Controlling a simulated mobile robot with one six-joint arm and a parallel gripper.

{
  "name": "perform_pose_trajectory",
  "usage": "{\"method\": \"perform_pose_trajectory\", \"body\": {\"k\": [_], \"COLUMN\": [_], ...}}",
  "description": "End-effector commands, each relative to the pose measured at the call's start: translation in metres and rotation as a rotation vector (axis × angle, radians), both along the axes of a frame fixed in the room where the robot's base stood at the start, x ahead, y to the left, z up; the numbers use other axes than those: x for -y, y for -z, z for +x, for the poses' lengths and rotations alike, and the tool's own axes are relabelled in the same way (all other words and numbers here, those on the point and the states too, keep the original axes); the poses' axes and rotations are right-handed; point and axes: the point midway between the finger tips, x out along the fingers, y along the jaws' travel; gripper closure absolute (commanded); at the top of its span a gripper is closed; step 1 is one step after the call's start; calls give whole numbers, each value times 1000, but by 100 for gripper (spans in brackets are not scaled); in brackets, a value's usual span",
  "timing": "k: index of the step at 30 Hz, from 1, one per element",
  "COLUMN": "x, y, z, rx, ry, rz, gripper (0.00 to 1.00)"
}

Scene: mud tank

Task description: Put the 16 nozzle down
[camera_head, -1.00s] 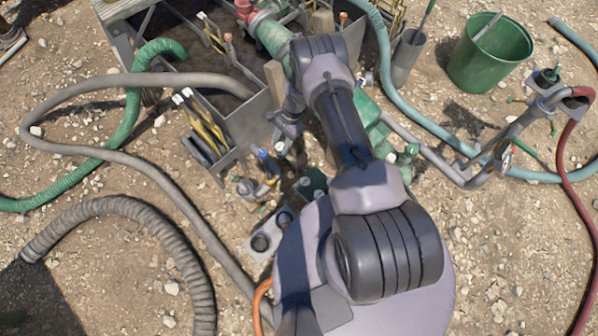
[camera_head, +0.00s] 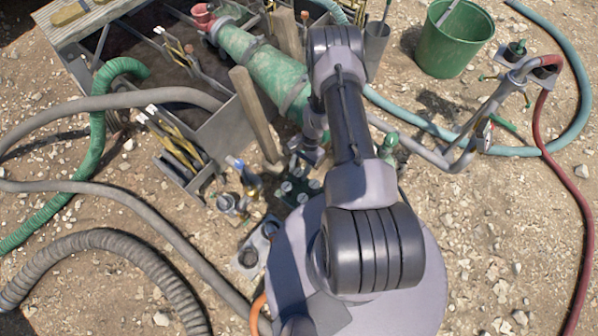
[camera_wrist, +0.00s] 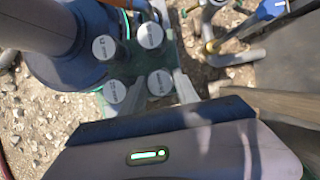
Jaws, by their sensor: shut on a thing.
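My gripper (camera_wrist: 160,88) points down over a green nozzle rack, and its two grey fingers are closed around a round grey-capped nozzle (camera_wrist: 160,82). The cap's marking is too blurred to read for certain, so I cannot confirm it is the 16. Other grey-capped nozzles stand close by in the rack (camera_wrist: 105,47). The held nozzle's lower end is hidden, so I cannot tell whether it is seated or raised. In the head view the rack (camera_head: 303,187) sits on the ground beside my base, with my gripper (camera_head: 302,165) just above it.
A blue-handled brass valve (camera_wrist: 262,14) stands close by, also in the head view (camera_head: 240,168). A timber post (camera_head: 254,112) and the metal tank (camera_head: 215,128) are near the gripper. Hoses cross the gravel. A green bucket (camera_head: 453,42) stands at the back right.

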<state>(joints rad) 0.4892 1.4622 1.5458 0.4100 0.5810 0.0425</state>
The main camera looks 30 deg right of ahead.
Motion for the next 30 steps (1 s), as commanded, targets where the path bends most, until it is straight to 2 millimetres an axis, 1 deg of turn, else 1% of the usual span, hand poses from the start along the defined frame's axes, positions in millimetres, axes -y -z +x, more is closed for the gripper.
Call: {"method": "perform_pose_trajectory", "body": {"k": [4,8,9,11,12,20,22,23,25,30], "x": [0,0,0,0,0,0,1,3,9,27], "y": [-3,1,0,0,0,0,-7,-12,-30,-77], "z": [1,0,0,0,1,1,2,2,5,11], "rx": [2,0,0,0,0,2,3,3,4,4], "ry": [-1,0,0,0,0,0,0,0,0,1], "rz": [-1,-1,-1,-1,-1,-2,-2,-2,-3,-3], "gripper": [100,100,56,44,42,42,42,42,42,42]}}
